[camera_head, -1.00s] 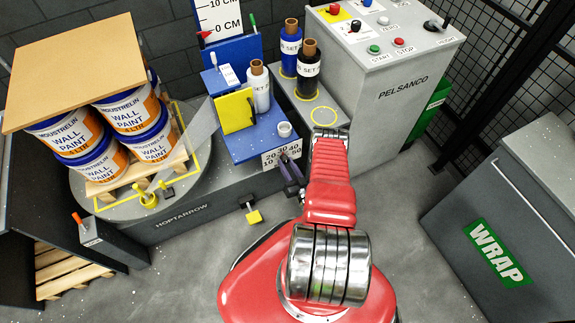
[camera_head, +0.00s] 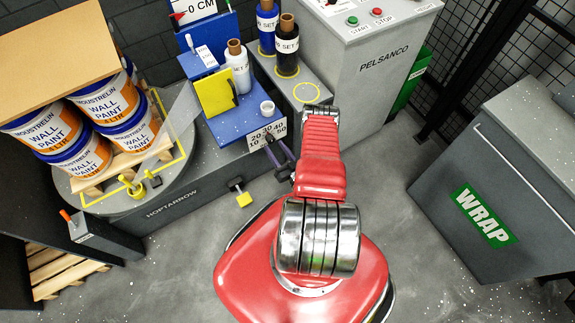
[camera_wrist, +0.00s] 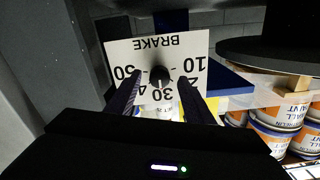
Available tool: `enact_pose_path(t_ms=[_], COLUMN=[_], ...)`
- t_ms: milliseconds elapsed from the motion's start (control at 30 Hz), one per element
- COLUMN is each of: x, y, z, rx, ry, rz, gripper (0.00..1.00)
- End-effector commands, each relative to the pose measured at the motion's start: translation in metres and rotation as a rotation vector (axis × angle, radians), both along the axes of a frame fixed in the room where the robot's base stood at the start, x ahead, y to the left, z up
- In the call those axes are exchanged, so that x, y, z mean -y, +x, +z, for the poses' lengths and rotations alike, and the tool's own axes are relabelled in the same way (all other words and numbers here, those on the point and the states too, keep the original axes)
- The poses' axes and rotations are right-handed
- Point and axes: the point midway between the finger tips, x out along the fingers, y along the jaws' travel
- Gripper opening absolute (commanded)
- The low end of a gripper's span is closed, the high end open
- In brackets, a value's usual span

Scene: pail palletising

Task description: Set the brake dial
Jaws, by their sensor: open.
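The white brake plate (camera_head: 267,135) is on the front of the blue unit. In the wrist view the plate (camera_wrist: 118,58) appears upside down, with BRAKE and numbers from 10 to 50. A round dark dial knob (camera_wrist: 160,76) sits in its middle; I cannot clearly tell which number it points to. My gripper (camera_wrist: 160,92) is open, one dark finger on each side of the knob, with no clear contact. In the head view my gripper (camera_head: 272,153) is just in front of the plate, partly hidden by my red arm.
A yellow pedal (camera_head: 243,199) is below the plate. Paint pails (camera_head: 127,105) on a pallet stand on the turntable at left. Film rolls (camera_head: 238,66) stand above the plate. A grey control cabinet (camera_head: 370,70) is at right, and a WRAP bin (camera_head: 520,170) further right.

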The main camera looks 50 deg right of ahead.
Motion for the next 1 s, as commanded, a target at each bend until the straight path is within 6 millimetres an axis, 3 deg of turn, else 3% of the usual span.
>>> enact_pose_path(t_ms=[200, 600, 1000], x=[-0.008, -0.021, -0.03], y=[-0.032, -0.077, -0.104], z=[-0.001, -0.001, -0.001], rx=[-0.002, -0.001, 0.0], ry=[0.002, 0.001, 0.0], rz=[-0.005, -0.006, -0.002], gripper=[0.47, 0.47, 0.47])
